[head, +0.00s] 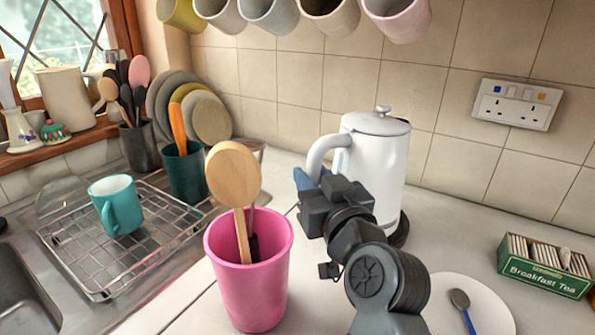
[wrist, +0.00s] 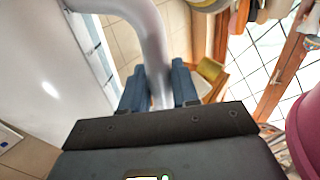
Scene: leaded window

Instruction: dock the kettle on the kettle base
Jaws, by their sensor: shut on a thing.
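The white kettle (head: 382,165) stands upright near the tiled wall in the head view, its lid on and its pale handle (head: 322,152) to the left. My gripper (head: 312,180) is shut on the handle. In the wrist view the blue fingers close around the lower handle (wrist: 157,75), with the white kettle body (wrist: 55,80) at left. The dark round kettle base (head: 402,231) shows as an edge at the kettle's lower right. The rest of it is hidden by the kettle and my arm, so I cannot tell whether the kettle is seated or just above it.
A pink cup (head: 250,285) with wooden utensils stands left of my arm. A white plate (head: 485,295) with a spoon and a green tea box (head: 545,270) lie to the right. A wire rack (head: 125,255) holds a teal mug (head: 117,205). Mugs hang above the kettle.

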